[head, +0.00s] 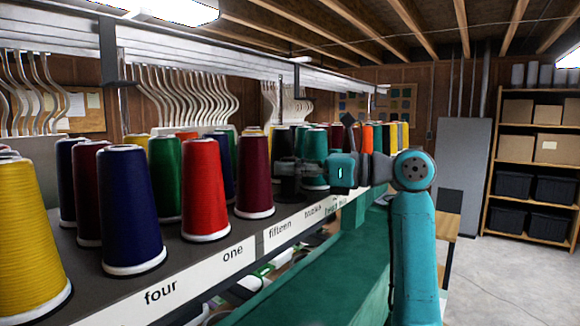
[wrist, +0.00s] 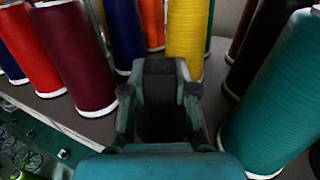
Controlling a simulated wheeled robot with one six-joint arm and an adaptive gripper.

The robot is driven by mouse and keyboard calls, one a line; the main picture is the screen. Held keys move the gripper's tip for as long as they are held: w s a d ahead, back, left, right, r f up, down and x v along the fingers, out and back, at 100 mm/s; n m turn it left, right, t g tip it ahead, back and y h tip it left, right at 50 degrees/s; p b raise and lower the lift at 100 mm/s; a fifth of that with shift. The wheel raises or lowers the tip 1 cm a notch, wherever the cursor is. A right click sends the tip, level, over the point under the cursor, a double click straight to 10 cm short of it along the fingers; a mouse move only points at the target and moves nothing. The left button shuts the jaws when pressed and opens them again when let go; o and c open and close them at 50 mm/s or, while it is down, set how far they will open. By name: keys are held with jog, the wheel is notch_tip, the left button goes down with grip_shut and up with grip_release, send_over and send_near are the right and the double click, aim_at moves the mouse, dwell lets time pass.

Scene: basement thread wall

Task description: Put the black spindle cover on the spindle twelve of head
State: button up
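My gripper (head: 288,182) reaches from the right over the front edge of the shelf, between the maroon cone and a teal cone. In the wrist view my gripper (wrist: 160,98) has its two fingers on either side of a dark, boxy, hollow-looking piece, which I take for the black spindle cover (wrist: 160,76). The fingers appear to touch its sides. The spindle under the gripper is hidden.
A maroon cone (wrist: 72,55) stands left of the gripper, a teal cone (wrist: 272,100) close on its right, and a yellow cone (wrist: 187,35) behind. Bare shelf shows between them. A green surface (head: 325,275) lies below the shelf. Storage racks (head: 514,150) stand far right.

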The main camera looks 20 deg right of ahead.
jog(key=o, duration=0.4)
jog(key=v, duration=1.2)
jog(key=shift+f, duration=0.1)
